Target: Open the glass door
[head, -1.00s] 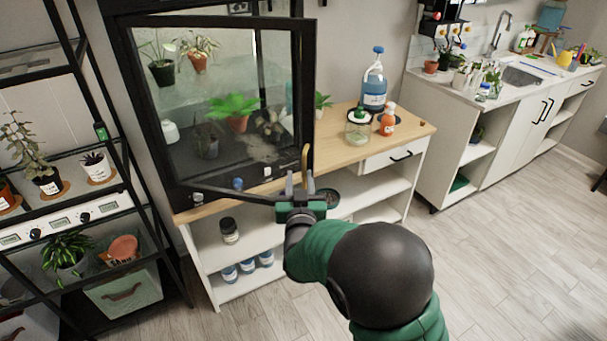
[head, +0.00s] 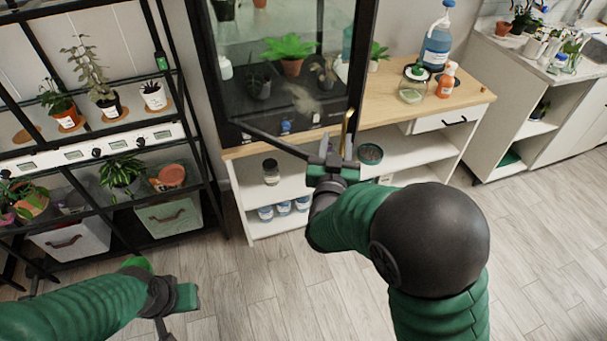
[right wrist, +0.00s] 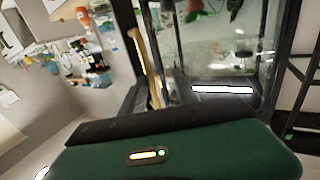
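The glass door (head: 270,140) has a black frame and belongs to the tall plant cabinet. It stands ajar, its lower edge slanting out over the counter front. A brass bar handle (head: 347,122) is upright near its free edge. My right gripper (head: 337,150) is at the handle's lower end, its two fingers apart, with the handle close against one finger. In the right wrist view the handle (right wrist: 146,58) rises just past the fingers; contact is hard to judge. My left gripper (head: 168,322) hangs low at the left, away from the door; its fingers are partly cut off.
Potted plants, such as a leafy green one (head: 290,50), stand behind the glass. The wooden counter (head: 400,95) holds a blue bottle (head: 437,42), an orange bottle (head: 447,80) and a jar (head: 412,88). A black shelf rack (head: 205,165) stands at left. The floor (head: 260,285) in front is clear.

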